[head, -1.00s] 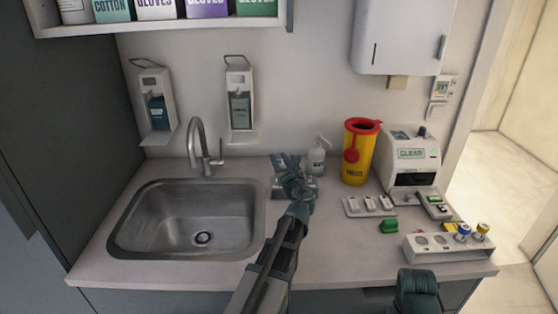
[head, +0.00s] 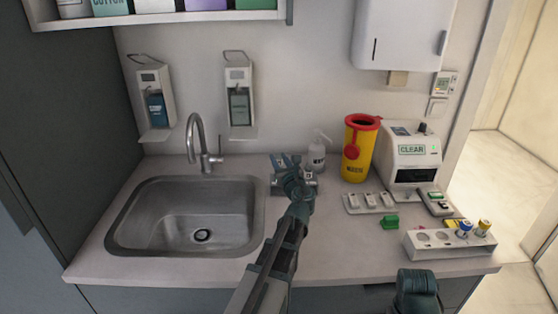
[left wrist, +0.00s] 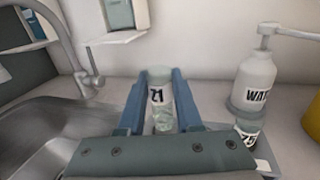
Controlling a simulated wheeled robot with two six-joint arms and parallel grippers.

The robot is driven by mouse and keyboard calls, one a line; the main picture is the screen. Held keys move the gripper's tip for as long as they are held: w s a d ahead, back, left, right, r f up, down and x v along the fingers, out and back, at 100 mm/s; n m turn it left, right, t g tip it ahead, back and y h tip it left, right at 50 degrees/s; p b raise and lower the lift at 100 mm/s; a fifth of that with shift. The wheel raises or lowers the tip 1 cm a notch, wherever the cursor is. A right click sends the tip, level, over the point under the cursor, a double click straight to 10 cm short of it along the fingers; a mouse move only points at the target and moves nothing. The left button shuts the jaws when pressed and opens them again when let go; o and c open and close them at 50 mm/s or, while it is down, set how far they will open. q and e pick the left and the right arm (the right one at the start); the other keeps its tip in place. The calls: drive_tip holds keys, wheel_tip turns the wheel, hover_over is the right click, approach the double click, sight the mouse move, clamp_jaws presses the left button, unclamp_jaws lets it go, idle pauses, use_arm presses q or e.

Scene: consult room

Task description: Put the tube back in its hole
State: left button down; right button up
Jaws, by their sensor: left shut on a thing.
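My left gripper (head: 286,160) is over the counter between the sink and the white pump bottle. In the left wrist view its two blue fingers (left wrist: 158,82) are shut on a clear tube (left wrist: 160,112) with a white label that seems to read 21. A small grey holder (head: 309,181) is beside and partly behind the gripper. In the left wrist view another labelled vessel (left wrist: 247,131), which seems to read 25, stands to the right of the held tube. The holder's holes are mostly hidden.
The sink (head: 120,232) is left of my arm. The pump bottle (head: 317,157), yellow bin (head: 357,158) and CLEAR device (head: 413,168) stand to the right. A white block (head: 418,248) with round openings holds blue- and yellow-topped items near the front right.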

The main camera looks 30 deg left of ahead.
use_arm(q)
drive_tip(key=shift+f, duration=0.2)
idle(0.3)
drive_tip(key=shift+f+b, duration=2.25)
drive_tip(key=shift+b, duration=0.15)
drive_tip(key=c, duration=0.5)
unclamp_jaws()
drive_tip(key=v, duration=1.4)
